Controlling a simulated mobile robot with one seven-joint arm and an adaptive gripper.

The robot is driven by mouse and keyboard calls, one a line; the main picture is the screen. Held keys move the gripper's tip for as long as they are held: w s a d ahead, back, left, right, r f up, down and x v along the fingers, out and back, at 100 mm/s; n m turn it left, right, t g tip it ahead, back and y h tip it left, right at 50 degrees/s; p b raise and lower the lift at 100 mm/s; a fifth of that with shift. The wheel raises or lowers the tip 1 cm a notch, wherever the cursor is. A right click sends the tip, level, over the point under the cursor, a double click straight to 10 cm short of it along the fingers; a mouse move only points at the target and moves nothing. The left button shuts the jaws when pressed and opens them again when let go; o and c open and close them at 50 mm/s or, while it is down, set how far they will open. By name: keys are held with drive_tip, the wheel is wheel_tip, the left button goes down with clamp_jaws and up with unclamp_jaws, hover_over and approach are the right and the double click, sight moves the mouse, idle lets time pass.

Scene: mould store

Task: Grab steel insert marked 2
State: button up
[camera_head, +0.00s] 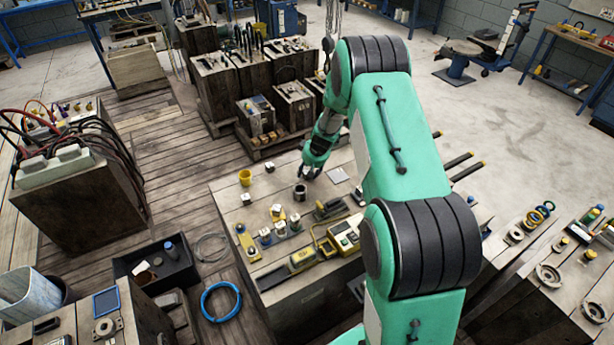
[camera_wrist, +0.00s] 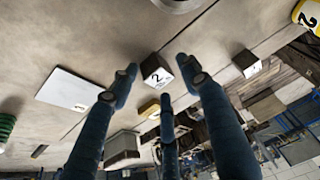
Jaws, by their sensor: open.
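The steel insert marked 2 (camera_wrist: 157,70) is a small dark block with a white face bearing a black "2". In the wrist view it stands on the tabletop between my fingertips, apparently untouched. My gripper (camera_wrist: 158,85) has three blue-grey fingers, spread open and empty. In the head view my gripper (camera_head: 310,172) is low over the back of the wooden bench; I cannot make out the marked insert there. A similar dark block with a white face (camera_wrist: 247,63) stands to the right in the wrist view, its mark too small to read surely.
A flat pale plate (camera_wrist: 68,90) lies left in the wrist view. A yellow item marked 2 (camera_wrist: 308,14) is at its upper right. In the head view, a yellow cup (camera_head: 245,177), a dark cylinder (camera_head: 300,192) and a yellow instrument (camera_head: 345,235) share the bench.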

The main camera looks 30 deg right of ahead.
idle(0.3)
clamp_jaws()
drive_tip(key=shift+r, duration=0.1)
wheel_tip(320, 180, up, 10)
drive_tip(key=p, duration=0.2)
idle(0.6)
idle(0.5)
